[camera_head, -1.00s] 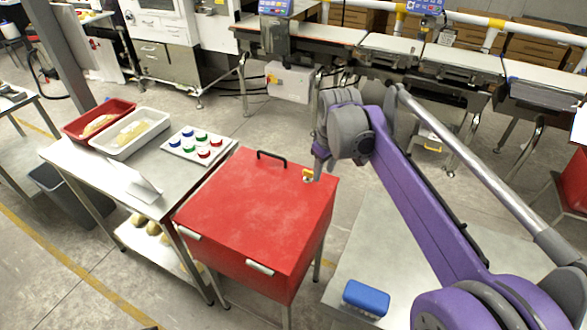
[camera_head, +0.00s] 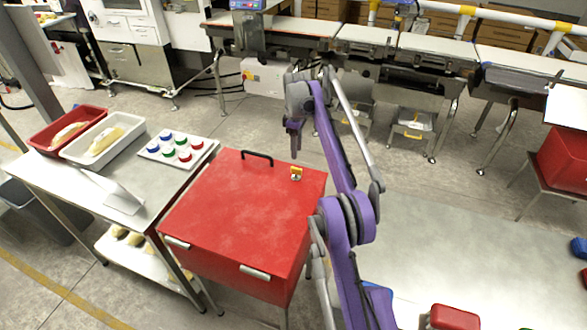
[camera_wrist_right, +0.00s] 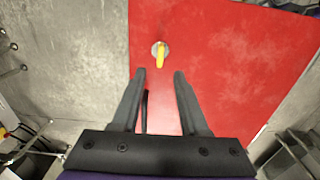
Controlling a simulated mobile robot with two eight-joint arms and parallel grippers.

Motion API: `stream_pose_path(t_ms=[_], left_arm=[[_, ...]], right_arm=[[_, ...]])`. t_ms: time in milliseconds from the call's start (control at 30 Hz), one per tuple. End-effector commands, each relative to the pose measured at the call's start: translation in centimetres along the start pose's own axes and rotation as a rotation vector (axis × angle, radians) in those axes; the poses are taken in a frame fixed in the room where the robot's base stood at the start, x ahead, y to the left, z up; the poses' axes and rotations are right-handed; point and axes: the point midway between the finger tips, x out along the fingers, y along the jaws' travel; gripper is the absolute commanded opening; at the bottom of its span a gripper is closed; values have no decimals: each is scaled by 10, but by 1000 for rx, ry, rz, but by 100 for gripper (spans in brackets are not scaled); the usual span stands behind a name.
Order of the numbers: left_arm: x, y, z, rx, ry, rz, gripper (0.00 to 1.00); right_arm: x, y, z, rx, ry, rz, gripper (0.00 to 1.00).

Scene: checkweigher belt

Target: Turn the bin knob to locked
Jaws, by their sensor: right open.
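The red bin (camera_head: 240,215) has a flat closed lid with a black handle (camera_head: 257,154) at its back edge. The small yellow knob (camera_head: 296,173) sits near the lid's back right corner. In the right wrist view the yellow knob (camera_wrist_right: 161,54) is on a pale round base, its lever along the picture's vertical. My right gripper (camera_head: 294,154) is above and just behind the knob in the head view. In the wrist view its open, empty fingers (camera_wrist_right: 160,74) point at the knob without touching it. Any lock marking is too small to read. My left gripper is not in view.
A steel table (camera_head: 100,195) at left holds a red tray (camera_head: 40,140), a white tray (camera_head: 75,151) and a board of colored caps (camera_head: 178,150). A steel table (camera_head: 450,245) at right carries a red box (camera_head: 455,317). A conveyor (camera_head: 365,40) runs behind.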

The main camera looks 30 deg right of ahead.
Motion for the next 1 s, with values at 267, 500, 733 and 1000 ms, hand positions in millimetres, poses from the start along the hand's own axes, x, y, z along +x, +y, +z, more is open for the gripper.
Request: stream_pose_path(t_ms=[267,500,733,1000], left_arm=[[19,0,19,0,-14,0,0],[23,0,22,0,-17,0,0],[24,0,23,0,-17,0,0],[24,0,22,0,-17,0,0]], right_arm=[[58,-1,0,0,-1,-1,44],[85,-1,0,0,0,1,44],[90,-1,0,0,0,1,44],[89,-1,0,1,0,1,20]])
